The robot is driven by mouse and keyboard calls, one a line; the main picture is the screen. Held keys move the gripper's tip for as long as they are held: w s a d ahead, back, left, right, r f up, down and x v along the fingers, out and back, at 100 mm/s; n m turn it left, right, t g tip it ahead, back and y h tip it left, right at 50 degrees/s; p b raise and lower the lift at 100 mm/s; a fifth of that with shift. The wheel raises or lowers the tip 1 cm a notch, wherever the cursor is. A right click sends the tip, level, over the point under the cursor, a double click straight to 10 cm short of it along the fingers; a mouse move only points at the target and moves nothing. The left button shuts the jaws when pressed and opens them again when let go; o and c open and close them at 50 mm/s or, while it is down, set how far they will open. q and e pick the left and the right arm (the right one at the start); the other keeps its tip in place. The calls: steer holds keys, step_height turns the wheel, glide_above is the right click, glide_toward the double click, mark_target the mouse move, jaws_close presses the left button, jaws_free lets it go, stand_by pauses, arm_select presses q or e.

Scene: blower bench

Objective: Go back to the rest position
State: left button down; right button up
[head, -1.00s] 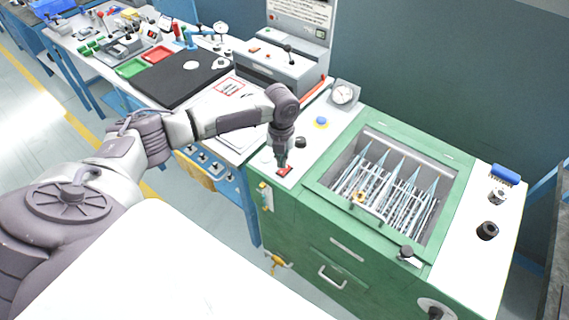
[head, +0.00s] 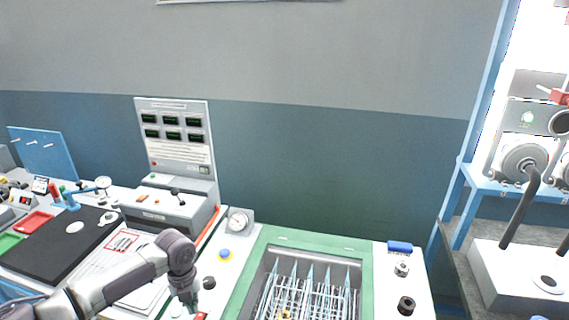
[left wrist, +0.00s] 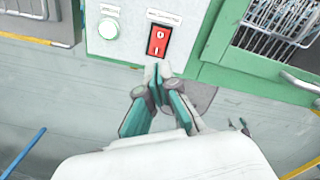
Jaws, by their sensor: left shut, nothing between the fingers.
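My left gripper (head: 192,302) is low in the head view, over the near left corner of the green machine's top. In the left wrist view its fingertips (left wrist: 155,72) are together and empty, just below the red rocker switch (left wrist: 158,40). I cannot tell whether they touch the panel. The switch also shows at the bottom edge of the head view (head: 201,317), partly cut off. My right gripper is in neither view.
The green machine (head: 247,272) has an open well with metal racks. A round white button (left wrist: 108,28) is left of the switch. A blue-framed shelf (head: 452,205) stands at right.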

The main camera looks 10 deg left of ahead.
arm_select(q)
steer(key=s+d+f+n+t+h, duration=0.1)
steer(key=s+d+n, duration=0.65)
steer(key=d, duration=0.25)
steer(key=s+d+f+n+t+h, duration=0.1)
steer(key=s+d+f+n+h, duration=0.1)
steer(key=s+d+n, duration=0.55)
steer(key=s+a+r+n+t+y, duration=0.1)
steer(key=s+a+r+n, duration=0.2)
steer(key=s+n, duration=0.35)
steer(key=s+a+r+n+t+y, duration=0.1)
steer(key=s+a+r+n+y, duration=0.15)
steer(key=s+n, duration=0.35)
step_height(320, 180, down, 33)
steer(key=s+n+g+b, duration=0.1)
steer(key=g+b, duration=0.1)
steer(key=b, duration=0.2)
steer(key=s+a+f+g+b, duration=0.1)
steer(key=s+a+f+b, duration=0.1)
steer(key=s+f, duration=1.3)
steer(key=shift+s+a+f+b, duration=0.3)
steer(key=shift+a+f+b, duration=0.05)
steer(key=shift+a+f, duration=0.45)
